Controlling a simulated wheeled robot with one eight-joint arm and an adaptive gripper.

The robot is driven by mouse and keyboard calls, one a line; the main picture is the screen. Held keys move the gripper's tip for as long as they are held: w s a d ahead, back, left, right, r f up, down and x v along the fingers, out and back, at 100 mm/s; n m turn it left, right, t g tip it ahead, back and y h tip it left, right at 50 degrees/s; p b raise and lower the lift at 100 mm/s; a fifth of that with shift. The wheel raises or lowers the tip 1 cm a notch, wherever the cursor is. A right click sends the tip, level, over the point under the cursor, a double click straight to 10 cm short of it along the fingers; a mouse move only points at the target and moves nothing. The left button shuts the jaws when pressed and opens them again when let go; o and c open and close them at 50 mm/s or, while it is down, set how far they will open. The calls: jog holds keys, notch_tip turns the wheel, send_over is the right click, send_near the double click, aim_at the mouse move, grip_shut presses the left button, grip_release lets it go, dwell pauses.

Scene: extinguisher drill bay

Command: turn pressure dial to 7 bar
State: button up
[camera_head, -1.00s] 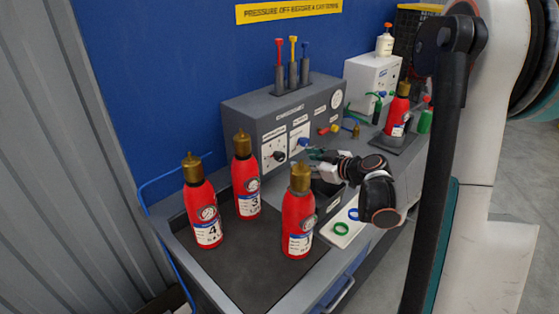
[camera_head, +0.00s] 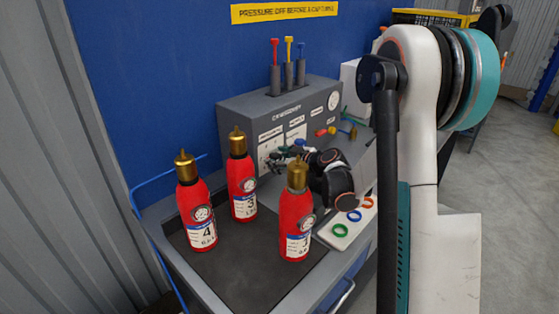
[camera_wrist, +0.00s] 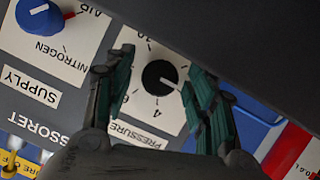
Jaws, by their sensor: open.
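The pressure dial (camera_wrist: 160,78) is a black round knob on a white PRESSURE plate (camera_wrist: 150,126), upside down in the wrist view. Its white pointer line aims to the lower right, toward the right finger. A 4 is readable below the knob; some of the scale is hidden by the fingers. My gripper (camera_wrist: 163,88) is open, with one teal-padded finger on each side of the knob. I cannot tell whether either finger touches it. In the head view my gripper (camera_head: 282,160) is at the front of the grey charging console (camera_head: 245,115) and covers the dial.
A blue nitrogen knob (camera_wrist: 38,17) sits beside the pressure plate. Red extinguishers (camera_head: 197,205), (camera_head: 241,178) and (camera_head: 296,215) stand on the bench close to my arm. A white tray (camera_head: 325,236) holds coloured rings.

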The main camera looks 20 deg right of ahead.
jog(key=c, duration=1.1)
jog(key=m+y, duration=0.2)
jog(key=m, duration=0.1)
jog(key=shift+d+g, duration=0.2)
jog(key=shift+g, duration=0.1)
jog(key=shift+w+m+g+y, duration=0.1)
jog(key=shift+m+g+y, duration=0.3)
jog(key=shift+m+y, duration=0.85)
jog(key=shift+m, duration=0.35)
